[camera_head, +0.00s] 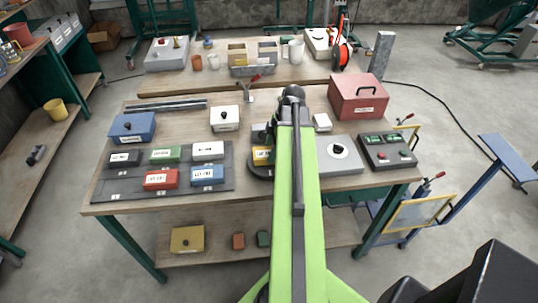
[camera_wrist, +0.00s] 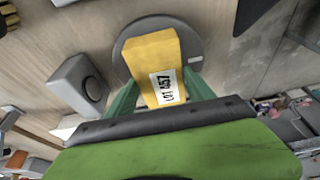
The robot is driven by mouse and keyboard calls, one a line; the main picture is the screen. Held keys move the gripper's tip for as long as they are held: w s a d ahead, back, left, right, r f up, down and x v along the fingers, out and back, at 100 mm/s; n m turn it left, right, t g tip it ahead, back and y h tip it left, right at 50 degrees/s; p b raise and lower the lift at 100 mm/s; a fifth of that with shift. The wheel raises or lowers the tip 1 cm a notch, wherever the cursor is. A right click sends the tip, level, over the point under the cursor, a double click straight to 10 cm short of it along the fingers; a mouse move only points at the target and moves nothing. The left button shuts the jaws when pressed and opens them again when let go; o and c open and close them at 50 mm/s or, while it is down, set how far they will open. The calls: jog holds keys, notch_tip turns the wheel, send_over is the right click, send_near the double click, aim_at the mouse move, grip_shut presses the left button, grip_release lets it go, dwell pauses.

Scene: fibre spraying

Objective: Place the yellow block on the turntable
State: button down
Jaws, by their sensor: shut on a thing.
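The yellow block (camera_wrist: 151,52), with a white lot label, is between the two green fingers of my gripper (camera_wrist: 160,88) in the wrist view. My gripper is shut on it. The round grey turntable (camera_wrist: 190,42) lies behind the block, which overlaps its disc. I cannot tell whether the block touches the disc. In the head view, my green arm covers much of this spot.
A dark rack (camera_head: 107,187) with several labelled blocks stands to the left. A grey box with a dial (camera_head: 338,151) and a control box (camera_head: 387,151) stand right of my arm. A red box (camera_head: 357,98) and a blue box (camera_head: 132,127) are farther back.

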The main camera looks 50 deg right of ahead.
jog(key=shift+a+f, duration=0.2)
jog(key=shift+f, duration=0.15)
jog(key=shift+w+f, duration=0.1)
jog(key=shift+f, duration=0.15)
jog(key=shift+c, duration=1.9)
grip_release()
jog(key=shift+r, duration=0.1)
jog(key=shift+r, duration=0.1)
jog(key=p+v, duration=1.1)
jog(key=v, duration=0.1)
jog(key=shift+p, duration=0.4)
